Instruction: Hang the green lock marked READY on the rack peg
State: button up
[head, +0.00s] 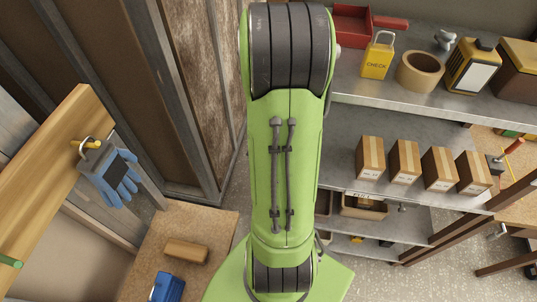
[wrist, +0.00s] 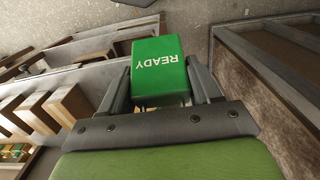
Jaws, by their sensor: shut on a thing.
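The green lock marked READY (wrist: 160,62) sits between the two dark fingers of my gripper (wrist: 161,85) in the wrist view. The gripper is shut on its body, and the lettering looks upside down in the picture. The lock's shackle cannot be made out. In the head view, a wooden rack board (head: 62,140) stands at the left. A green peg (head: 10,261) sticks out at its lower end. A yellow peg (head: 78,144) higher up bears a blue-grey glove (head: 110,172). My gripper and the lock do not show in the head view.
Metal shelves at the right hold a yellow CHECK lock (head: 377,56), a tape roll (head: 420,71), a red tray (head: 352,25) and several cardboard boxes (head: 405,160). A low wooden surface (head: 215,222) at lower left bears a brown block (head: 186,251) and a blue object (head: 168,288).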

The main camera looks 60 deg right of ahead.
dwell(0.4)
jog(key=o, duration=1.1)
notch_tip(320, 180, up, 16)
jog(key=p, duration=0.2)
jog(key=shift+d, duration=0.2)
jog(key=shift+w+a+f, duration=0.1)
jog(key=shift+w, duration=0.05)
jog(key=s+a+r+n+t+b, duration=0.1)
jog(key=a+n+t, duration=0.4)
jog(key=a+n, duration=0.8)
jog(key=s+a, duration=0.1)
jog(key=a, duration=0.9)
jog(key=shift+r+t+b, duration=0.3)
jog(key=shift+r, duration=0.1)
